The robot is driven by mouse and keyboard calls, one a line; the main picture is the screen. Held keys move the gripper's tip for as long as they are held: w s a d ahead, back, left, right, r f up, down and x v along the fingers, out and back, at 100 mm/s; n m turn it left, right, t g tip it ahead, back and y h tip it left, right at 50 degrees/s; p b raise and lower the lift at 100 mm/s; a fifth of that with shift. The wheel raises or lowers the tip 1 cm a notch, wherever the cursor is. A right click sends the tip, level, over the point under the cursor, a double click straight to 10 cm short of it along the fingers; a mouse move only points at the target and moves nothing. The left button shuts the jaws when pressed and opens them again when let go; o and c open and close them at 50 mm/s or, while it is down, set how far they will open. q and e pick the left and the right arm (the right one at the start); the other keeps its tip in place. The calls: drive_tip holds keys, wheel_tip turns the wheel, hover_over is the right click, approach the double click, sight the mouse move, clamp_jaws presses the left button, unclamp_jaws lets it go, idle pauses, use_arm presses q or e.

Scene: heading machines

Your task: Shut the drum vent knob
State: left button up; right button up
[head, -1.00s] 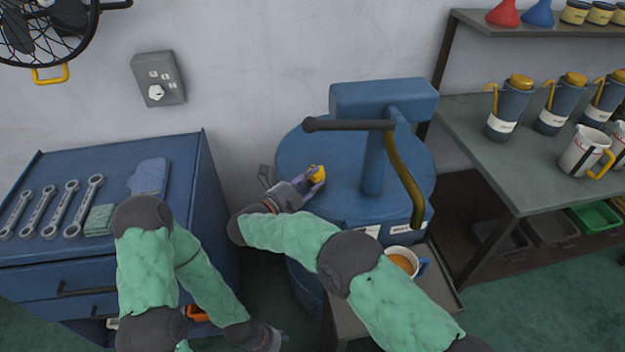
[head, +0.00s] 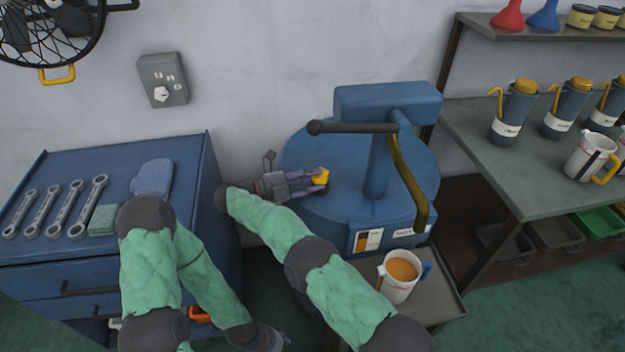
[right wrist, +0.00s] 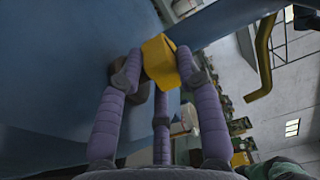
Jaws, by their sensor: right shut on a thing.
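The blue drum (head: 345,205) stands against the wall with a pump head and crank on top. The yellow vent knob (head: 321,176) sits on the left part of the drum's lid. My right gripper (head: 318,182) is shut on the knob, its fingers reaching in from the left. In the right wrist view the yellow knob (right wrist: 160,60) sits between the purple fingers (right wrist: 160,75). The knob's base is partly hidden by the fingers. My left gripper (head: 272,341) hangs low at the bottom edge, and its fingers are not clear.
The pump's crank handle (head: 350,127) overhangs the lid above the knob. A mug of orange liquid (head: 400,276) stands on a low tray right of my right arm. A workbench (head: 500,175) with cans is at right.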

drive_tip(key=shift+f, duration=0.1)
idle(0.4)
drive_tip(key=o, duration=1.1)
drive_tip(key=shift+o, duration=0.2)
wheel_tip(320, 180, up, 10)
drive_tip(key=shift+r, duration=0.1)
